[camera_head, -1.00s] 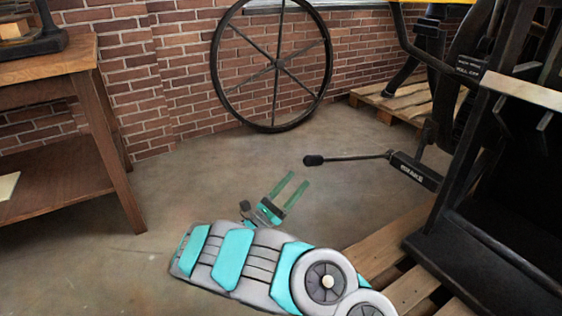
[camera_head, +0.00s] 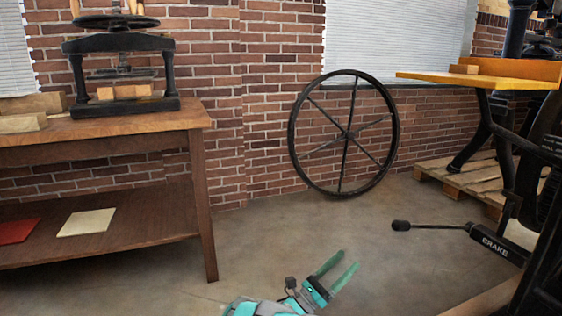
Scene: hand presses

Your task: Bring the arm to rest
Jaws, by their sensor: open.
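My gripper (camera_head: 339,268) is at the bottom middle of the head view. Its two green fingers are spread apart, with nothing between them. It is over the bare concrete floor, pointing up and to the right in the picture. Only the end of my arm (camera_head: 258,308) shows at the bottom edge; the rest is out of view. The gripper is apart from the brake lever and the wooden table.
A wooden table (camera_head: 205,205) with a black press (camera_head: 120,60) stands left. A spoked wheel (camera_head: 344,133) leans on the brick wall. A brake lever (camera_head: 435,226) juts in from the right, near a pallet (camera_head: 470,182). The middle floor is open.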

